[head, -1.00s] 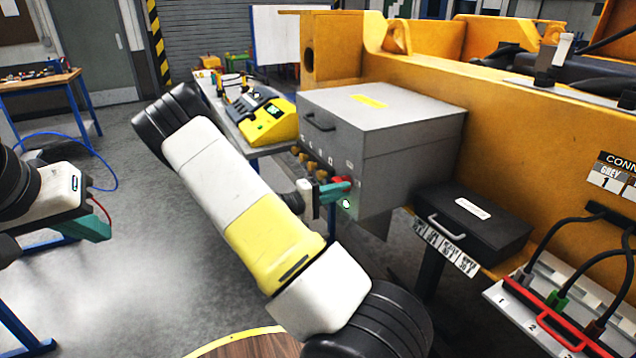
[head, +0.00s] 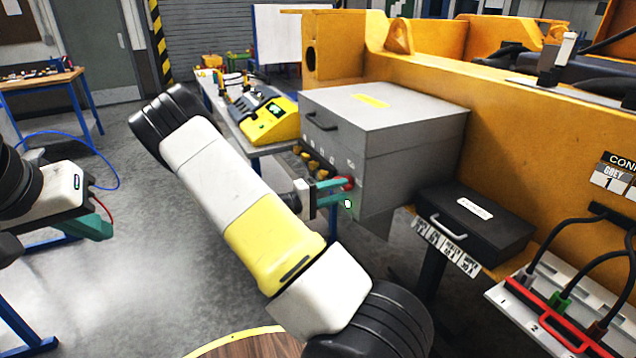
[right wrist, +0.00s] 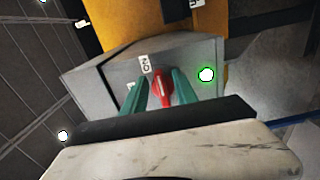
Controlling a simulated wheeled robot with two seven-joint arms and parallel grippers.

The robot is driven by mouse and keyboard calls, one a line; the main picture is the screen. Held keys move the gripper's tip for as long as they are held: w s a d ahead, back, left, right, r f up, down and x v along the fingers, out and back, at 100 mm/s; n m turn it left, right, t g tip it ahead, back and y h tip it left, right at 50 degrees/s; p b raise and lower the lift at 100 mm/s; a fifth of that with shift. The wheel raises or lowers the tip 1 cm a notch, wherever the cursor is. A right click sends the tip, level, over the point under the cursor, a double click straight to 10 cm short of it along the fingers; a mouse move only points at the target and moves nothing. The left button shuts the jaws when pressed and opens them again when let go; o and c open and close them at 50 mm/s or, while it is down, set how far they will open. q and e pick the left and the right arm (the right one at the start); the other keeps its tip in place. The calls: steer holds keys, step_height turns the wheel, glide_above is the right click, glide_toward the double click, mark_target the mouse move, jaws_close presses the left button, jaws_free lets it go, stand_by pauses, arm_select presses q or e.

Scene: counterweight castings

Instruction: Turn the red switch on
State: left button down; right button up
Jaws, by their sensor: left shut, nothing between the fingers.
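The red switch (head: 347,183) is on the front of the grey box (head: 395,118), low near its right corner. In the right wrist view the red switch (right wrist: 162,87) lies between the two teal fingers of my right gripper (right wrist: 160,84), with a narrow gap at the left finger. An ON label (right wrist: 145,65) is just above the switch. My right gripper (head: 332,192) is open around the switch, which it partly hides in the head view. A green lamp (head: 348,204) is lit beside it. My left gripper (head: 95,228) is shut and empty, far left.
A yellow device (head: 270,120) stands on a bench behind. A black case (head: 473,228) and a cable panel (head: 545,318) are to the right. Open floor lies between my arms.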

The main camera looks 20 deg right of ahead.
steer(key=a, duration=0.6)
steer(key=shift+s+a, duration=0.25)
steer(key=shift+a, duration=0.15)
steer(key=s+a+r+m+g+y, duration=0.1)
steer(key=s+r+g+y, duration=0.1)
steer(key=s+y, duration=0.4)
steer(key=s+a+r+m+g+y, duration=0.1)
steer(key=s+a+g+y, duration=0.1)
steer(key=s+y, duration=0.35)
steer(key=s+a+r+n+t+y, duration=0.1)
steer(key=s+a+r+t+y, duration=0.3)
steer(key=r, duration=0.4)
steer(key=s+a+r+t+y, duration=0.4)
steer(key=s+a+r, duration=0.2)
steer(key=s+r, duration=0.1)
steer(key=shift+a+r+n+t+y, duration=0.3)
steer(key=shift+a+r+n+y, duration=0.1)
steer(key=shift+r, duration=0.5)
